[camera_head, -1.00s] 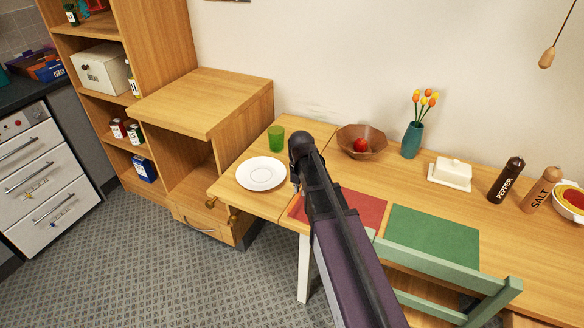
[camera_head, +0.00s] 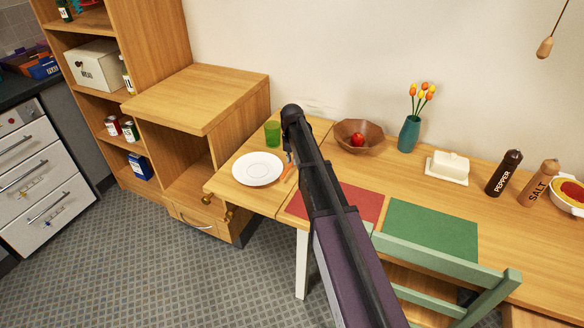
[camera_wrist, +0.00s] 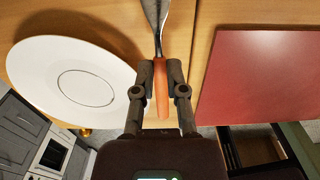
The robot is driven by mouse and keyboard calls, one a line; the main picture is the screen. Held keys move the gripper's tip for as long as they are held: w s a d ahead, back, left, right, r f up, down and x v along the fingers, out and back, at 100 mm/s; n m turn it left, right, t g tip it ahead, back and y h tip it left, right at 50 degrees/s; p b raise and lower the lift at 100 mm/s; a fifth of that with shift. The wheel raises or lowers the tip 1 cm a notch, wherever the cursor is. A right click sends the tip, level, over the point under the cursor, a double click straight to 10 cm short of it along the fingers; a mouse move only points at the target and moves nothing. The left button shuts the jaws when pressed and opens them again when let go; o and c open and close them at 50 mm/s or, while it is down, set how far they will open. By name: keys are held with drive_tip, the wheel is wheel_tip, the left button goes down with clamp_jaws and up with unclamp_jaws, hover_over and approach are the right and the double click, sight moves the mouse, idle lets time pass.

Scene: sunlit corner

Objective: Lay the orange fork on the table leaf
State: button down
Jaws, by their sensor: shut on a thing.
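The orange fork (camera_wrist: 161,92) is between the fingers of my gripper (camera_wrist: 158,72) in the wrist view, held by its orange handle. Its metal end points to the top of the picture and is cut off there. In the head view the fork's orange handle (camera_head: 289,173) shows just right of the white plate, low over the table leaf (camera_head: 257,202). My arm hides most of my gripper there. I cannot tell whether the fork touches the leaf. The leaf (camera_wrist: 133,24) also shows beneath the fork in the wrist view.
On the leaf are the white plate (camera_head: 258,168) and a green glass (camera_head: 272,133). A red mat (camera_head: 357,204), a green mat (camera_head: 430,230) and a wooden bowl (camera_head: 360,139) with a red fruit lie to the right. A green chair (camera_head: 450,258) stands in front.

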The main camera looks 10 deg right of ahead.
sight(292, 172)
drive_tip(key=shift+f, duration=0.15)
drive_tip(key=shift+f+b, duration=1.65)
drive_tip(key=shift+b, duration=0.1)
drive_tip(key=shift+f, duration=0.1)
drive_tip(key=c, duration=0.7)
unclamp_jaws()
drive_tip(key=shift+r, duration=0.2)
wheel_tip(292, 172, up, 12)
drive_tip(key=p, duration=1.2)
drive_tip(key=shift+s, duration=0.1)
